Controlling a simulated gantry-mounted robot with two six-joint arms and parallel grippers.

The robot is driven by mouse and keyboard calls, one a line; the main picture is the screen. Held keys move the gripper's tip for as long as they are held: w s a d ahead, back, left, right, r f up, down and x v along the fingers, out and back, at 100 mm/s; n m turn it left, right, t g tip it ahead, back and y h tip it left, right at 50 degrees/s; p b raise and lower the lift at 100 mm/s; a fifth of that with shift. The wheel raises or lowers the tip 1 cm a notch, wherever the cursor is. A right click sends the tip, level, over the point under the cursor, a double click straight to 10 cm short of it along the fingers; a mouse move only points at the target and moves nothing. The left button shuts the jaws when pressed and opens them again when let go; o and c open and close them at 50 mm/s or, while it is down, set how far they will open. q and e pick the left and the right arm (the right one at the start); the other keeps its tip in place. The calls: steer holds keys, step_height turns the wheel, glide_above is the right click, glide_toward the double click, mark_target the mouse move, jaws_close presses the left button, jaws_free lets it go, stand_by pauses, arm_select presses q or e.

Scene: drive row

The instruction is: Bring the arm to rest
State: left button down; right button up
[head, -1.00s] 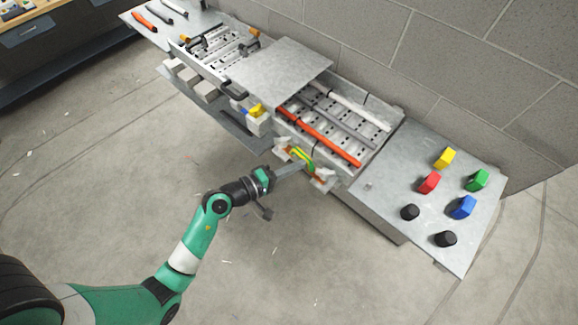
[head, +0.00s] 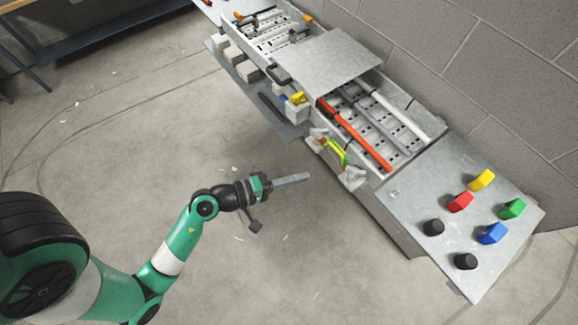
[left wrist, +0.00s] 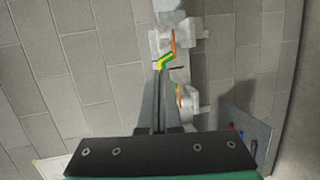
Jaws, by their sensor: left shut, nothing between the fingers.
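My left gripper (head: 306,177) is shut and empty, held over bare floor to the left of the drive row, apart from it. Its green and black arm comes in from the lower left. In the left wrist view the closed fingers (left wrist: 160,100) point toward a yellow-green piece (left wrist: 165,62) on the row's front. That yellow-green piece also shows in the head view (head: 335,153), between pale clamp-like parts on the side of the open cabinet. My right gripper is not in view.
The open cabinet holds a red-orange bar (head: 355,135) and a white bar (head: 400,110). A grey lid (head: 330,58) covers its middle. A metal panel (head: 460,250) carries coloured blocks and black knobs. A block wall stands behind. The floor (head: 130,140) at left is clear.

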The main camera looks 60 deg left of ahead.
arm_select(q)
steer(key=shift+s+d+r, duration=0.1)
steer(key=shift+s+r, duration=0.05)
steer(key=shift+s, duration=0.45)
steer(key=shift+s+d+r, duration=0.1)
steer(key=shift+s, duration=0.5)
